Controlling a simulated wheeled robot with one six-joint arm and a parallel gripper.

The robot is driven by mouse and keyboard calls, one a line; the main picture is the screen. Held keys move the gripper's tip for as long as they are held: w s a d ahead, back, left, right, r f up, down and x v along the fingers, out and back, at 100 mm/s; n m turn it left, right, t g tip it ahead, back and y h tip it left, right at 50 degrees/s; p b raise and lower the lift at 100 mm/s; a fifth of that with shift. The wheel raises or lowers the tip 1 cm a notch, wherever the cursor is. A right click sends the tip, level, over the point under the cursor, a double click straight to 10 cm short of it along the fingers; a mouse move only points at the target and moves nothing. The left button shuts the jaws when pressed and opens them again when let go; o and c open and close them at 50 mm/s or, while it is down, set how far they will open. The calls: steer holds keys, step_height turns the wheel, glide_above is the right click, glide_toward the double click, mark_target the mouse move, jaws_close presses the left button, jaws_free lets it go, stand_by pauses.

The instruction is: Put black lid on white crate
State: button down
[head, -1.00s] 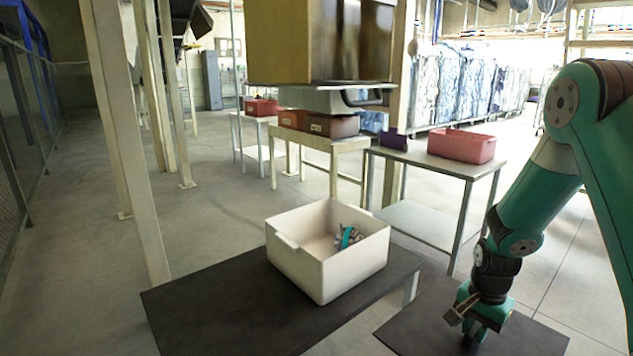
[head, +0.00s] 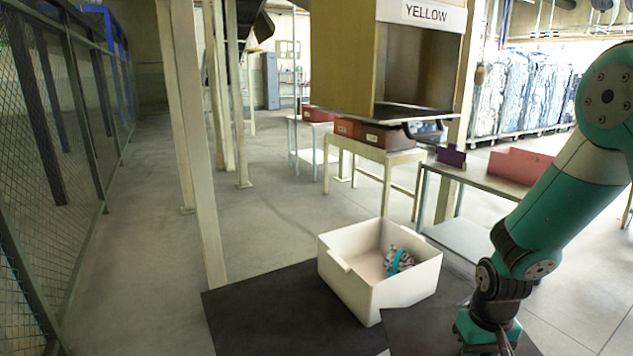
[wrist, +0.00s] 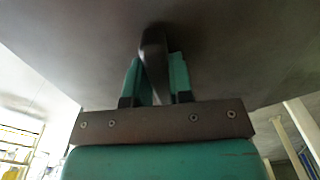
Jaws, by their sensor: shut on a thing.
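The black lid (head: 425,332) is a flat dark panel at the lower right of the head view, partly cut off by the frame. My gripper (head: 492,338) is shut on its handle (wrist: 153,62), with a green finger on each side in the wrist view. The lid's dark underside or top face (wrist: 235,50) fills much of that view. The white crate (head: 362,292) stands open on a black tabletop (head: 265,315). A grey-striped item with a teal band (head: 397,261) lies inside. The lid's edge overlaps the crate's lower right in the picture; I cannot tell whether they touch.
A yellow box-like unit (head: 343,55) marked YELLOW hangs above and behind the crate. Side tables with red bins (head: 372,135) and a pink bin (head: 518,165) stand behind. A pale post (head: 208,190) rises behind the tabletop. A mesh fence (head: 60,190) runs along the left.

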step_height(320, 180, up, 12)
steer(key=s+p, duration=0.1)
steer(key=p, duration=1.6)
steer(key=shift+s+r, duration=0.15)
steer(key=shift+s, duration=0.2)
